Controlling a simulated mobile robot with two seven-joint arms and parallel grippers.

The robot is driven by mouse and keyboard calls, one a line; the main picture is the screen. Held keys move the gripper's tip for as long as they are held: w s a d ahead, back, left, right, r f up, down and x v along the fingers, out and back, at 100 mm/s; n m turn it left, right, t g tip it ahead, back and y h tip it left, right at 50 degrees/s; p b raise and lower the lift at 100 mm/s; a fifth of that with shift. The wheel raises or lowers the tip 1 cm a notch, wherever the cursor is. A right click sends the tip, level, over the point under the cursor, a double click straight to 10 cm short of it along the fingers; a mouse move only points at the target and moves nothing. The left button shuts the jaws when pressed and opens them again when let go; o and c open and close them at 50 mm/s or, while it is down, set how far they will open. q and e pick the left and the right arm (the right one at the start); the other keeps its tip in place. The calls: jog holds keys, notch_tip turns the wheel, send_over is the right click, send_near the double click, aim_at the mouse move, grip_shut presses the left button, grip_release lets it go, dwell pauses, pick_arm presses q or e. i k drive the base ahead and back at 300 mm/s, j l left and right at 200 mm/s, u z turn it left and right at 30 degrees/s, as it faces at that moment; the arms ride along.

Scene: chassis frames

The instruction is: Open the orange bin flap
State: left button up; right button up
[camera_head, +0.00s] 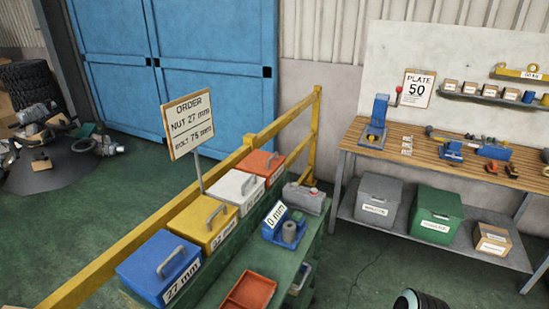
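The orange bin (258,163) is the farthest bin in a row on the green bench, close to the yellow rail. Its orange flap on top looks shut, with a grey handle near its right side. The white bin (233,186) stands just in front of it and hides part of its near side. Neither of my grippers is in view.
A yellow bin (195,220) and a blue bin (150,264) continue the row. An order sign (189,124) stands behind them. Green floor (375,275) is open right of the bench.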

aim_at(263, 163)
jog(key=l+u, duration=0.4)
jog(key=l, duration=0.7)
jog(key=l+u, duration=0.35)
jog(key=l, duration=0.75)
jog(key=i+l+u, duration=0.15)
jog(key=l, duration=0.25)
jog(key=i+l+u, duration=0.15)
jog(key=l, duration=0.25)
jog(key=i+l+u, duration=0.15)
jog(key=l, duration=0.3)
jog(key=i+l+u, duration=0.15)
jog(key=l, duration=0.3)
jog(key=l+u, duration=0.15)
jog(key=l, duration=0.3)
